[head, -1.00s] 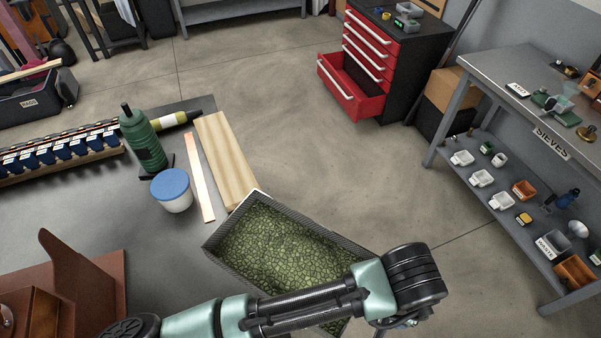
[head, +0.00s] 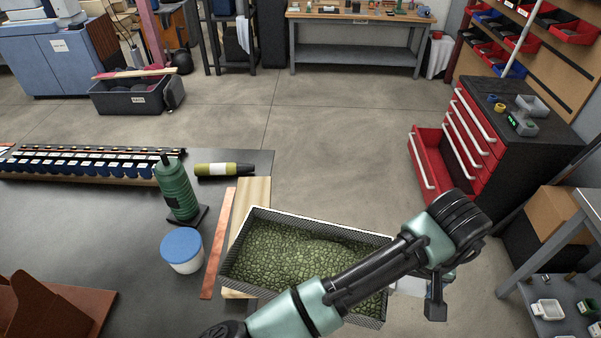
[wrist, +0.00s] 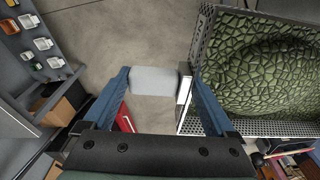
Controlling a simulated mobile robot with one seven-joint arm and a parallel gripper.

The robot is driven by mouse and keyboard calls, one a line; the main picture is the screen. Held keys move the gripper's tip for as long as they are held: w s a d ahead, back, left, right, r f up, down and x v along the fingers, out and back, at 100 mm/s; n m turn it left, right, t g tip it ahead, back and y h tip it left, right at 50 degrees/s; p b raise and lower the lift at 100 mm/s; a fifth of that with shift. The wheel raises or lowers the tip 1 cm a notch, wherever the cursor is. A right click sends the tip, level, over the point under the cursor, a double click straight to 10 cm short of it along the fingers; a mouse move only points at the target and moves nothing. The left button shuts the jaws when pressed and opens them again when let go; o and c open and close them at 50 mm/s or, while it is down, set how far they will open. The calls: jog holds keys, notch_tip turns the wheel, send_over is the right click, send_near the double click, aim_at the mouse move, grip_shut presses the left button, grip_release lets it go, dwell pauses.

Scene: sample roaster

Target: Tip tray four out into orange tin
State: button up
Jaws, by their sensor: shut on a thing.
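My gripper (wrist: 154,82) is shut on a pale grey block-like thing (wrist: 153,79), seen between its blue fingertips in the wrist view. I see no number on it, so I cannot tell which tray it is. In the head view my gripper (head: 436,292) hangs past the right end of a bean-filled crate, with a pale surface (head: 411,286) beside it, partly hidden by my arm. Whether the held thing has contents cannot be seen. I cannot make out the orange tin for certain in the current views.
The mesh-walled crate (head: 375,238) of green beans is close to my gripper. A green bottle (head: 178,190) and blue-lidded tub (head: 181,252) stand on the dark bench. A red cabinet (head: 468,135) has an open drawer. A shelf at lower right holds small white tins (head: 548,310).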

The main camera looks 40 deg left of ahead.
jog(key=w+a+n, duration=0.1)
jog(key=w+a+n+p, duration=0.1)
jog(key=a, duration=0.1)
jog(key=a+n, duration=0.1)
jog(key=a, duration=0.1)
jog(key=shift+w+a+r, duration=0.15)
jog(key=shift+w+r, duration=0.15)
jog(key=shift+w, duration=0.1)
jog(key=a+f, duration=0.1)
jog(key=a+n+p, duration=0.1)
jog(key=a, duration=0.1)
jog(key=shift+s+f+n, duration=0.2)
jog(key=shift+f+n, duration=0.1)
jog(key=shift+f, duration=0.1)
jog(key=s+a+f+n+p, duration=0.2)
jog(key=s+a+f, duration=0.3)
jog(key=s+f, duration=0.6)
jog(key=s+a+f+n+g+p, duration=0.1)
jog(key=s+a+f+n, duration=0.4)
jog(key=s+f, duration=0.6)
jog(key=s+p, duration=0.1)
jog(key=s, duration=0.3)
jog(key=shift+s+a+y, duration=0.25)
jog(key=shift+a+y, duration=0.15)
jog(key=shift+r, duration=0.2)
